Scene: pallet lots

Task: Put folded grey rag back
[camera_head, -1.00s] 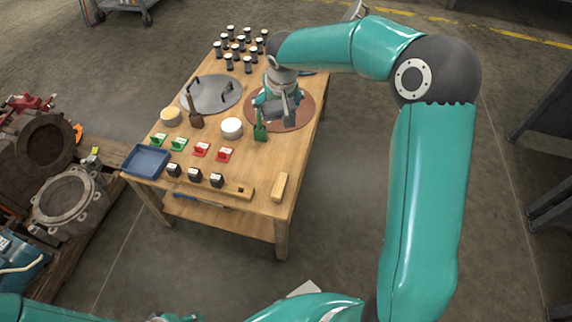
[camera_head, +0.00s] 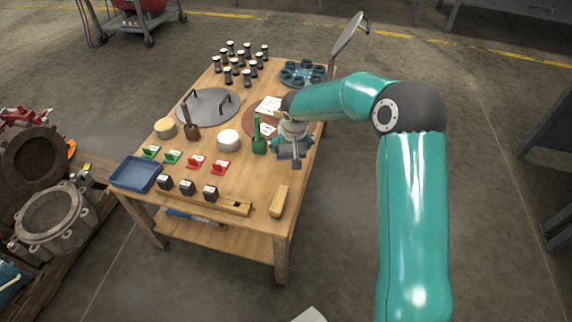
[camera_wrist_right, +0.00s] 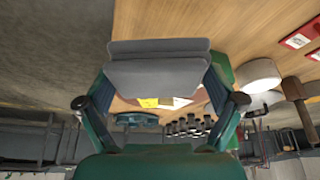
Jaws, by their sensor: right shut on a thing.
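The folded grey rag (camera_wrist_right: 158,70) is held between the fingers of my right gripper (camera_wrist_right: 158,90) in the right wrist view. In the head view the rag (camera_head: 291,153) shows as a small dark grey block under my right gripper (camera_head: 292,145). My left gripper is out of view.
A wooden block (camera_head: 279,202) lies at the front right. A blue tray (camera_head: 136,173) is at the front left. Bare tabletop lies between tub and block.

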